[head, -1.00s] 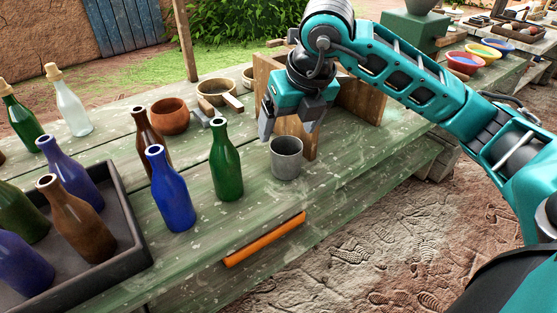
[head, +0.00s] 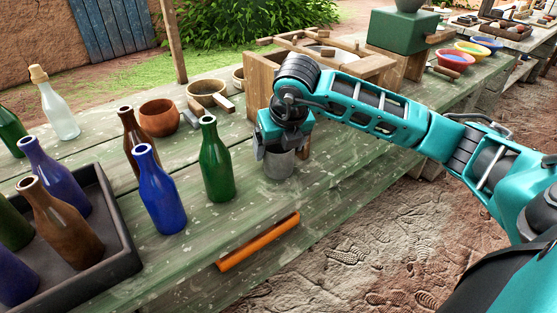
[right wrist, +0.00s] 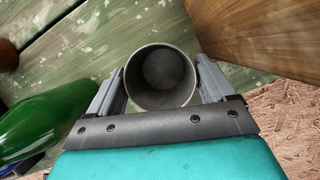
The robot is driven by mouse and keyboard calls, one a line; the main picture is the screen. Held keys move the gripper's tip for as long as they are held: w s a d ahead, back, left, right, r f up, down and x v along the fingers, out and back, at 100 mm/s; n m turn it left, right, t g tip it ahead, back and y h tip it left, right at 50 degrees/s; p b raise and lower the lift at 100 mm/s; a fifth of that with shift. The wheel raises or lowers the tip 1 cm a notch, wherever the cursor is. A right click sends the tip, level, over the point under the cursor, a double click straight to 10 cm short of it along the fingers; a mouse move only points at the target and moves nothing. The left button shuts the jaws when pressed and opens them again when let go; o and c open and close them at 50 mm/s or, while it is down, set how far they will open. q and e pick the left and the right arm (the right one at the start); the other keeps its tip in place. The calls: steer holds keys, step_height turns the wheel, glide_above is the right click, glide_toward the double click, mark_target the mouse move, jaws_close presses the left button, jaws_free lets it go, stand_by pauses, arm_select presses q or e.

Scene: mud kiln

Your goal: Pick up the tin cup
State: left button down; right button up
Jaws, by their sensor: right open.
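The tin cup (head: 279,165) is a small grey metal cup standing upright on the green plank table (head: 330,190). In the right wrist view the tin cup (right wrist: 160,78) is seen from above, empty, with its round mouth between the two fingers. My right gripper (head: 279,154) is over the cup and hides its upper part in the head view. In the right wrist view my right gripper (right wrist: 160,88) is open, one finger on each side of the cup. I cannot tell whether the fingers touch it. My left gripper is out of view.
A green bottle (head: 216,160) stands close left of the cup, and a blue bottle (head: 160,190) further left. A wooden box (head: 262,84) is just behind. An orange bar (head: 258,242) lies near the front edge. A dark tray (head: 120,240) holds several bottles.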

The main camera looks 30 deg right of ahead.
steer(key=shift+w+f, duration=0.1)
steer(key=shift+f, duration=0.25)
steer(key=shift+c, duration=0.3)
steer(key=c, duration=0.6)
steer(key=shift+c, duration=0.3)
steer(key=shift+r, duration=0.1)
steer(key=shift+r, duration=0.1)
